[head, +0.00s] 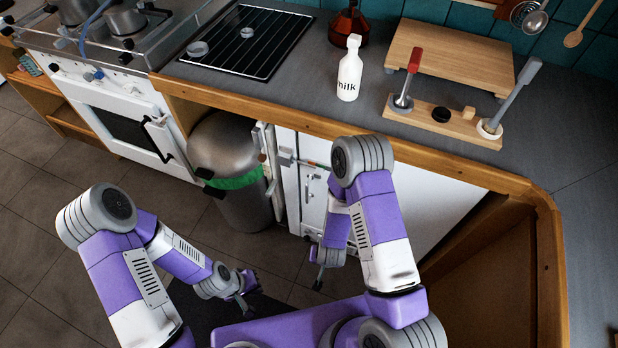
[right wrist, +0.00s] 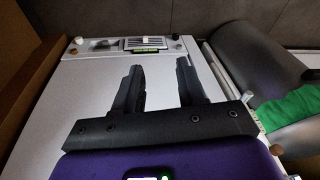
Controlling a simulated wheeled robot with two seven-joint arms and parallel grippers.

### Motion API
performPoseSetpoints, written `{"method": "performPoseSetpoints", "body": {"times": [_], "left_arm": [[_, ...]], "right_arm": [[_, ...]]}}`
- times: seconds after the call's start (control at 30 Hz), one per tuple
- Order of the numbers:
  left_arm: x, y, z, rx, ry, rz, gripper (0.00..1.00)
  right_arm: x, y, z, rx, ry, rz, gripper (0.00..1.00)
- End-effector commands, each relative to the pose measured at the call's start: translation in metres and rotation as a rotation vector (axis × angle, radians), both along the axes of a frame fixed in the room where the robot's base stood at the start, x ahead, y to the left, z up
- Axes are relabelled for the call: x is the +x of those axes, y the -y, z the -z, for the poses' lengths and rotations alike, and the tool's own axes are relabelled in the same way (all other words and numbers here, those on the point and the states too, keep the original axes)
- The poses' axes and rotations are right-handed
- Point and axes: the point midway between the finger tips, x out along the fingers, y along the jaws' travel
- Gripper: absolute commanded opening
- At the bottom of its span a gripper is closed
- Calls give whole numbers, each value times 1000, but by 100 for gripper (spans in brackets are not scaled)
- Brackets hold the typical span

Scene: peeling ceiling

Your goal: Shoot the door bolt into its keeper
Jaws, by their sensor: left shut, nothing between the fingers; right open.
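A white door (head: 314,205) under the counter has small metal fittings (head: 310,182) near its left side. The door bolt and keeper are too small to tell apart there. I cannot tell whether these are the bolt parts. My right gripper (right wrist: 158,66) is open and empty over this panel; in the head view it hangs low in front of the door. My left gripper (head: 246,302) is shut and empty, low at the left, away from the door.
A steel bin (head: 222,160) with a green band stands left of the door. The counter above holds a milk bottle (head: 349,72) and a wooden rack (head: 445,122). A stove (head: 120,115) is at the left. Floor (head: 150,190) is open at the left.

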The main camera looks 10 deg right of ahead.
Motion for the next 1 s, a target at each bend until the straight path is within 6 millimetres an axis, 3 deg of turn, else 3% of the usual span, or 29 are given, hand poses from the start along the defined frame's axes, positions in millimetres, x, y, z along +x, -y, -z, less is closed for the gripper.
{"method": "performPoseSetpoints", "body": {"times": [0.07, 0.17, 0.27, 0.4, 0.53, 0.67, 0.77, 1.0], "left_arm": [[0, 0, 10, 0, 0, 0, 0], [0, 0, 17, 0, 0, 0, 0], [0, 0, 25, 0, 0, -1, 0], [0, 0, 33, 0, 0, -1, 0], [0, 0, 37, 0, 0, -1, 0], [0, 0, 39, 0, 0, -1, 0], [0, 0, 41, 0, 0, -1, 0], [0, 0, 49, 0, 0, -1, 0]], "right_arm": [[27, 9, 12, -142, 110, 29, 40], [65, 22, 6, -313, 288, 77, 40], [103, 26, -17, -463, 504, 118, 40], [142, 16, -65, -605, 809, 167, 40], [158, 0, -106, -666, 1029, 207, 40], [163, -11, -130, -691, 1150, 234, 40], [168, -11, -136, -697, 1181, 243, 40], [197, 10, -135, -698, 1183, 248, 40]]}}
